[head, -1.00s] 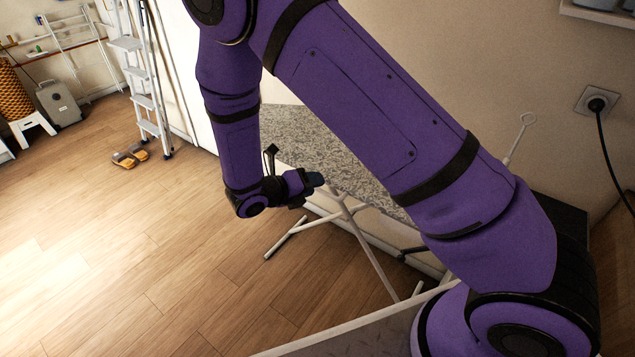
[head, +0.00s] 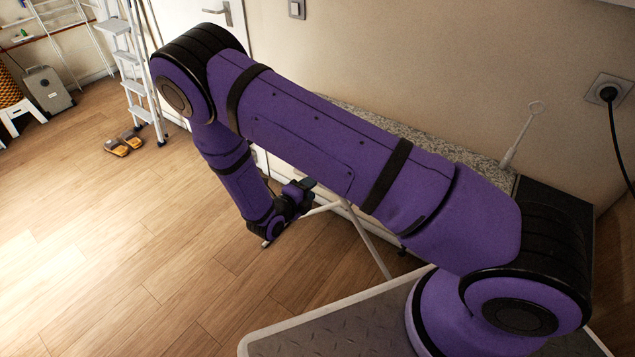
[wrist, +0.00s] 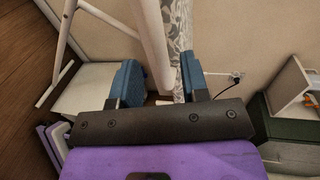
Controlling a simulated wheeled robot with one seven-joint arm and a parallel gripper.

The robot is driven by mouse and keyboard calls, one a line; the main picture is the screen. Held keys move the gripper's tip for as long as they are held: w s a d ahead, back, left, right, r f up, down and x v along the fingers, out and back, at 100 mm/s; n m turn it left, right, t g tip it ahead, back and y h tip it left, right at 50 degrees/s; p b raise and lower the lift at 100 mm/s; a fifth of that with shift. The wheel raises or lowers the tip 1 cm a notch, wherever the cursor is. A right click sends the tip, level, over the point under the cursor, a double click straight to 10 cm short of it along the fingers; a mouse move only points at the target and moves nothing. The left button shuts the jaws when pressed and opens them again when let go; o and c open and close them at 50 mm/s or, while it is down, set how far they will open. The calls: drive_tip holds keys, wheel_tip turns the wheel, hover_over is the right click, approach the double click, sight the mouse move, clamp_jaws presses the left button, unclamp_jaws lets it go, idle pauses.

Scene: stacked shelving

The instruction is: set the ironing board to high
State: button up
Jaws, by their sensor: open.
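The ironing board (head: 420,132) has a grey speckled cover and stands along the wall, mostly hidden behind my arm in the head view. One of its white legs (head: 368,240) shows below my arm. In the wrist view the speckled board (wrist: 182,25) is seen nearly edge-on, with a thick white tube (wrist: 152,45) beside it. My gripper (head: 304,186) is at the underframe, below the board. In the wrist view its two blue fingers (wrist: 160,82) are apart, and the tube's lower end lies in line with the gap. I cannot tell whether they touch it.
A white stepladder (head: 135,75) and orange slippers (head: 125,143) are at the back left. A wall socket with a black cable (head: 608,92) is at the right. A grey textured platform with a pale rim (head: 300,328) is in front. The wooden floor at left is clear.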

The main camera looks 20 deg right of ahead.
drive_tip(key=shift+x, duration=2.3)
clamp_jaws()
